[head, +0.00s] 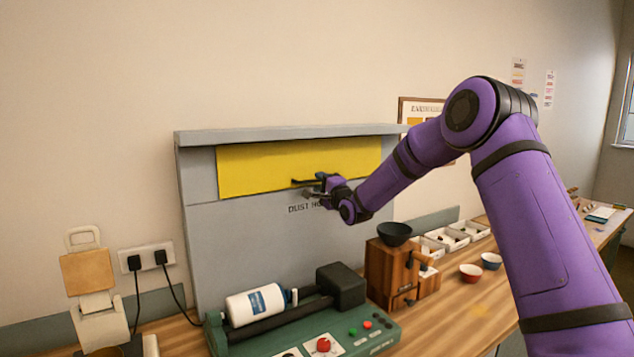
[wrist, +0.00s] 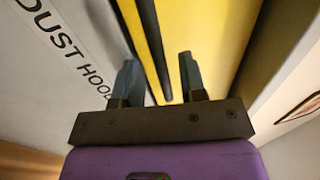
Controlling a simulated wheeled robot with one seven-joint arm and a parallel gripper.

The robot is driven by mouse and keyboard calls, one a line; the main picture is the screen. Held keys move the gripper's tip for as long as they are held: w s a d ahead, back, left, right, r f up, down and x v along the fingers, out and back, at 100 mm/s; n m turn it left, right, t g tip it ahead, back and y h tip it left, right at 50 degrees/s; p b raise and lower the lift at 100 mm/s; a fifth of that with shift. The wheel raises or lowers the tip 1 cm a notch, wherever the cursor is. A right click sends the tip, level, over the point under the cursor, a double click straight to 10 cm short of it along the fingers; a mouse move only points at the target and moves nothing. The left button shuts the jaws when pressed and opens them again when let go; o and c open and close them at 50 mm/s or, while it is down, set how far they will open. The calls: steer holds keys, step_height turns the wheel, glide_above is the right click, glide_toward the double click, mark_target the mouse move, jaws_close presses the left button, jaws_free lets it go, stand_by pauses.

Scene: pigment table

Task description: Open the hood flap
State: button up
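The hood flap (head: 262,167) is a flat yellow panel across the upper front of the grey dust hood (head: 228,235); it looks closed. A dark bar handle (head: 300,182) sits near its lower edge, partly hidden by my gripper. My gripper (head: 318,186) is at the handle, at the flap's lower right-centre. In the wrist view, my gripper (wrist: 158,78) is open, its two fingers apart. The dark handle bar (wrist: 152,45) shows between them against the yellow flap (wrist: 205,30), with a gap to each finger. I cannot tell how deep the bar lies between them.
Below the hood, a green machine (head: 345,340) holds a white bottle (head: 255,305). A wooden grinder (head: 390,270) with a dark bowl stands to its right. The space before the flap holds only my arm.

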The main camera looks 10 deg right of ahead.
steer(key=shift+x, duration=1.15)
jaws_close()
